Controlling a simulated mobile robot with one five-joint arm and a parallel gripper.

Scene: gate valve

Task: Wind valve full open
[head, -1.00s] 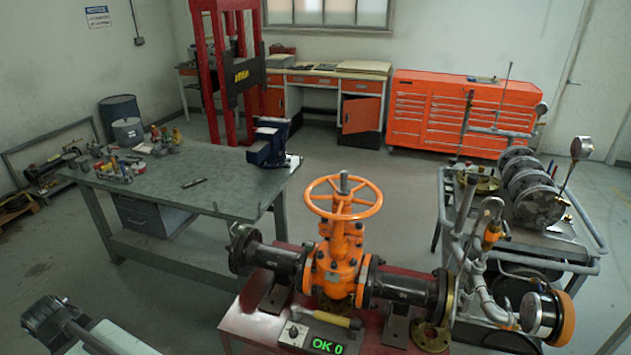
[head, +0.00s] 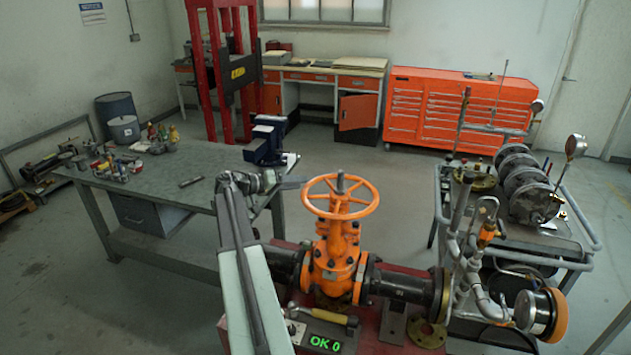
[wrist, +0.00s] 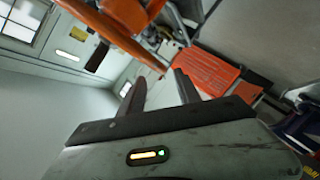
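The orange gate valve (head: 335,265) stands upright in a dark pipe run, with its round spoked handwheel (head: 340,212) on top and a grey stem rising through the hub. My gripper (head: 297,184) is just left of the handwheel rim at about its height and points right. Whether it touches the rim cannot be told. In the wrist view my gripper (wrist: 158,84) has two dark fingers apart with nothing between them. The orange handwheel (wrist: 115,38) crosses the top of that view, beyond the fingertips. A box display (head: 325,344) reads "OK 0" in green.
A grey workbench (head: 160,205) with a blue vise (head: 266,143) stands left behind my arm. A cart (head: 540,250) with pipes and gauges stands right. Floor behind the valve is clear.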

